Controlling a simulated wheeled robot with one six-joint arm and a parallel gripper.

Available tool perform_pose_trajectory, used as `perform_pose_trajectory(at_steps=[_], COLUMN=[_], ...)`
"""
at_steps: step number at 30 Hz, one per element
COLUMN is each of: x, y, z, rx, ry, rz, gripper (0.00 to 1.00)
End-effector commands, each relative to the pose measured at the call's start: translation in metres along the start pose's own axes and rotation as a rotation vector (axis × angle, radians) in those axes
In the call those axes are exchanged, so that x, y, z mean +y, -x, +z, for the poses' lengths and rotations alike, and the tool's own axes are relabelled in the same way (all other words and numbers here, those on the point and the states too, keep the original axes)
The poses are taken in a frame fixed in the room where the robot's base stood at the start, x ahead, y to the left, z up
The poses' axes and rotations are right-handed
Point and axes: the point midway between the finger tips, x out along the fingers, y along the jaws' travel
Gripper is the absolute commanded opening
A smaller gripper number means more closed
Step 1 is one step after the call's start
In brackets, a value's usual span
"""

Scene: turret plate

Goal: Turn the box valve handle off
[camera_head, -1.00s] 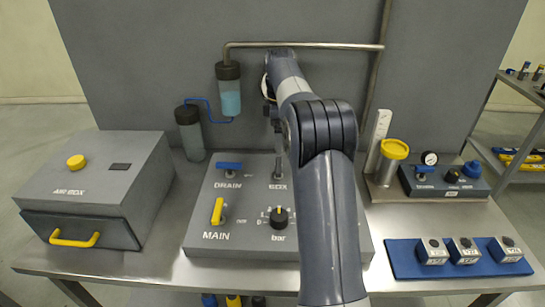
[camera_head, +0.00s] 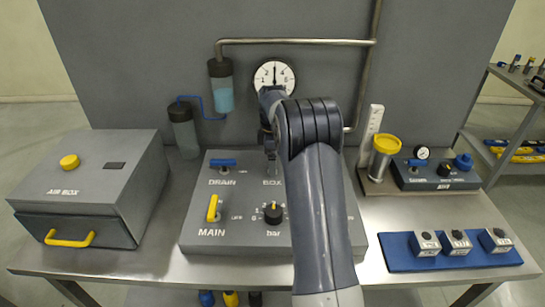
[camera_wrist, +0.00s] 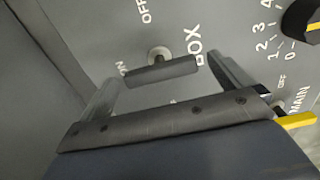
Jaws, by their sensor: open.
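The BOX valve handle (camera_wrist: 162,73) is a dark grey bar on a round pale stem in the wrist view. It lies next to the BOX label, with one end at the ON mark and the OFF mark away to its upper side. My gripper (camera_wrist: 165,66) is open, with one finger beyond each end of the bar. I cannot tell whether either finger touches it. In the head view my gripper (camera_head: 268,140) is over the back of the valve panel (camera_head: 200,240), and my arm hides most of the BOX valve.
The panel also bears a blue DRAIN handle (camera_head: 222,163), a yellow MAIN handle (camera_head: 213,208) and a black bar knob (camera_head: 272,213). A round gauge (camera_head: 274,76) is on the back wall, just behind my wrist. The AIR BOX (camera_head: 90,190) stands left.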

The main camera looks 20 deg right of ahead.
Motion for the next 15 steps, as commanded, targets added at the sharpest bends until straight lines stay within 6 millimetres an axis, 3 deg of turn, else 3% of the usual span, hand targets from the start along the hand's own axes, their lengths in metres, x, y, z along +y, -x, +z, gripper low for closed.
perform_pose_trajectory(at_steps=[3,15], x=[0.0,-0.0001], y=[0.0,0.0002], z=[0.0,0.0], rx=[0.0,0.0], ry=[0.0,0.0], rz=[0.0,0.0], gripper=[0.97,0.65])
